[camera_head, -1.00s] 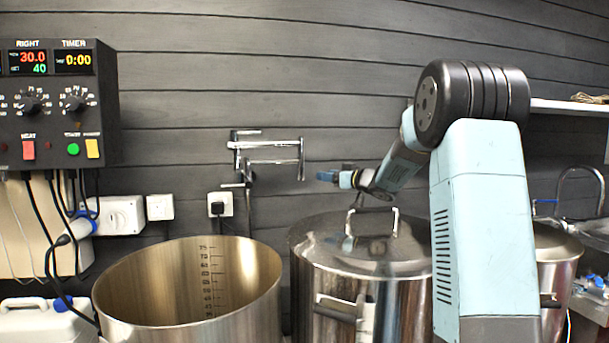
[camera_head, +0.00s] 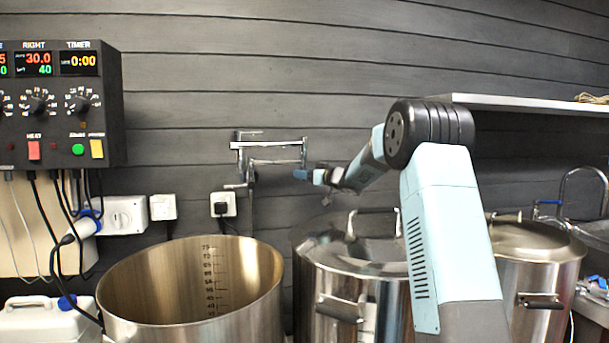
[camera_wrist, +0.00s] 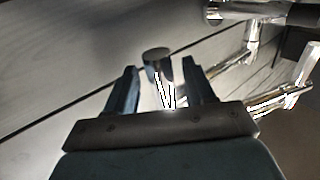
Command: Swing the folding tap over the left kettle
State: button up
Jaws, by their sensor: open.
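The chrome folding tap (camera_head: 270,145) is mounted on the dark plank wall, folded, with its end hanging at the right. The left kettle (camera_head: 190,290) is an open steel pot with level marks inside, below and left of the tap. My gripper (camera_head: 303,174) is at the tap's right end. In the wrist view my gripper (camera_wrist: 158,88) is open, its two blue fingers on either side of a chrome tap part (camera_wrist: 158,62) with a round end. Whether either finger touches it I cannot tell. More of the tap's chrome arms show at upper right there.
A lidded steel kettle (camera_head: 355,265) stands right of the open one, below my arm. Another lidded kettle (camera_head: 535,260) is farther right. A control box (camera_head: 60,105) hangs at left. A shelf (camera_head: 540,103) juts from the wall at right. A plug socket (camera_head: 223,205) is below the tap.

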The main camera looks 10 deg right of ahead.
jog(key=shift+w+a, duration=0.4)
jog(key=shift+w, duration=0.15)
jog(key=shift+c, duration=0.2)
grip_shut()
